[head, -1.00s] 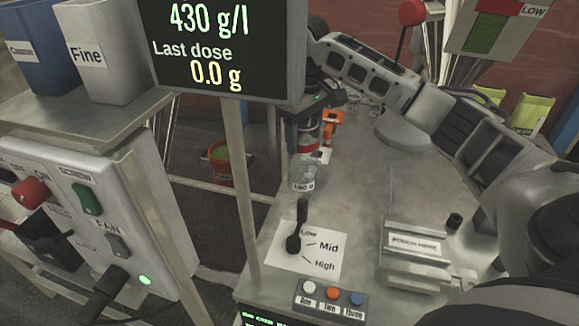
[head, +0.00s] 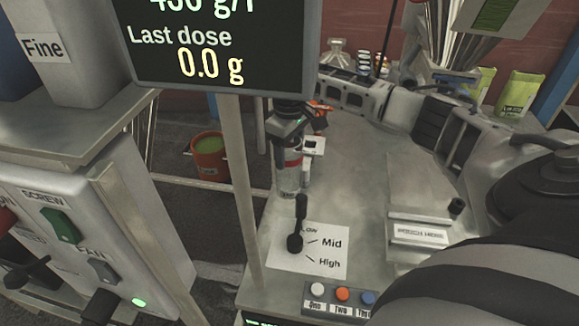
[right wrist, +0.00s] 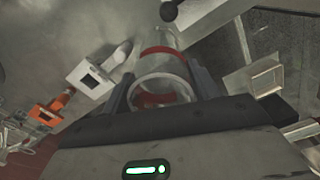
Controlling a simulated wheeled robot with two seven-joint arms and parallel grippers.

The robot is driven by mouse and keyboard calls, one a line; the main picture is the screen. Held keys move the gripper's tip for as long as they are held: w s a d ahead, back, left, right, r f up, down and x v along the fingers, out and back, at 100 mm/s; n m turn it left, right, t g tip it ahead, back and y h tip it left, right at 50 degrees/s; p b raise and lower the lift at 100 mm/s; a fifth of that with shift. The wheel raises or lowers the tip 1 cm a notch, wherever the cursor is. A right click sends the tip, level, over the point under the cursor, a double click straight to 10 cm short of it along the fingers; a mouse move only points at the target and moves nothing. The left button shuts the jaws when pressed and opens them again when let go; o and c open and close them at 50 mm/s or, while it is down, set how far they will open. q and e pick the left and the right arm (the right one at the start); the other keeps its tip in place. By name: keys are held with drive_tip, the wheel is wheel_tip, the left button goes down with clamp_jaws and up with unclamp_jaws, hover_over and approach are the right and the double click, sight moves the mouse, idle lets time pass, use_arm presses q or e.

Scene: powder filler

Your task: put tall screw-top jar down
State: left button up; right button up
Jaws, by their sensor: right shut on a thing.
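The tall screw-top jar (head: 289,179) is clear, with a red band, and looks upright at the near left of the bench. My right gripper (head: 287,122) is above it, shut on its upper part. In the right wrist view the clear jar (right wrist: 163,76) sits between the two fingers of my right gripper (right wrist: 165,92), with red showing through it. I cannot tell whether its base touches the bench. My left gripper is not in view.
A lever (head: 298,225) on a Low/Mid/High card stands just in front of the jar. A white block (head: 313,146) and an orange item (head: 320,118) are behind it. A display post (head: 238,190) is left. The bench (head: 350,185) is clear to the right.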

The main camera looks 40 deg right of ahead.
drive_tip(key=shift+f+b, duration=0.35)
drive_tip(key=shift+f, duration=2.35)
drive_tip(key=o, duration=1.3)
